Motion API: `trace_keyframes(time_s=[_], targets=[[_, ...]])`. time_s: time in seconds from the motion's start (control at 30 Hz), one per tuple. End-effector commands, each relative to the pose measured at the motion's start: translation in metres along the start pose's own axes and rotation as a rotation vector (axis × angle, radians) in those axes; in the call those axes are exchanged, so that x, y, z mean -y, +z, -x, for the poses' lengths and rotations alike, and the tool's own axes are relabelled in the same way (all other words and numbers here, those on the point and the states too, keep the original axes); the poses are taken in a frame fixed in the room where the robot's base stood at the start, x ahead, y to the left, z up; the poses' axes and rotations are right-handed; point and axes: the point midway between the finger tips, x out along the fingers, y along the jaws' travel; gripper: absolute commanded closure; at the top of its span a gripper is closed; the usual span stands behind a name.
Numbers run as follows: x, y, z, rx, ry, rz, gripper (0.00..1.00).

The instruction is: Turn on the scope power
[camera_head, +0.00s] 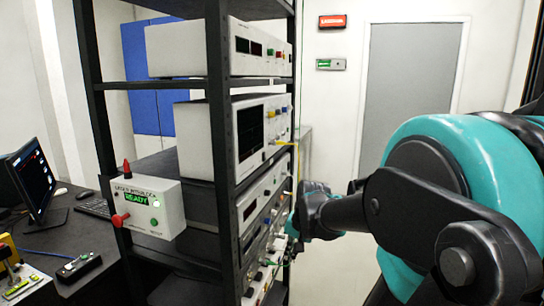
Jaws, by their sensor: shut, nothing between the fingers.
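The scope is likely the white box (205,138) with a dark square screen and several coloured knobs and sockets, on the rack's middle shelf. Its screen shows no lit trace. Its power control is too small to tell apart. My gripper (291,252) is small and partly hidden at the end of my arm, right of the rack. It is shut and empty, lower than the scope, close to the front of the lower instruments. I cannot tell whether it touches a panel.
The black rack (222,120) also holds an upper white instrument (185,52) and lower units with knobs and cables. An interlock box (172,207) reading READY hangs on the left post. A desk with a monitor (30,180) stands left. Floor shows at right.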

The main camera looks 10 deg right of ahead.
Motion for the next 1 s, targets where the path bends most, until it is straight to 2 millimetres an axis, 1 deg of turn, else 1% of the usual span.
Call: trace_keyframes(time_s=[0.03,0.17,0.2,0.27,0.3,0.37,0.4,0.47,0.5,0.6,0.7,0.8,0.9,1.0], targets=[[0.011,-0.021,0.015,0.018,-0.015,-0.101,1.0],[0.037,-0.064,0.054,0.076,-0.055,-0.368,1.0],[0.044,-0.077,0.067,0.095,-0.067,-0.451,1.0],[0.054,-0.096,0.087,0.125,-0.082,-0.572,1.0],[0.061,-0.108,0.101,0.146,-0.091,-0.652,1.0],[0.069,-0.127,0.123,0.178,-0.104,-0.772,1.0],[0.075,-0.138,0.138,0.201,-0.112,-0.851,1.0],[0.082,-0.154,0.161,0.236,-0.123,-0.969,1.0],[0.087,-0.165,0.176,0.261,-0.128,-1.045,1.0],[0.096,-0.187,0.212,0.32,-0.139,-1.22,1.0],[0.103,-0.204,0.243,0.373,-0.146,-1.364,1.0],[0.107,-0.215,0.266,0.416,-0.147,-1.469,1.0],[0.11,-0.221,0.281,0.443,-0.148,-1.535,1.0],[0.111,-0.224,0.287,0.456,-0.147,-1.565,1.0]])
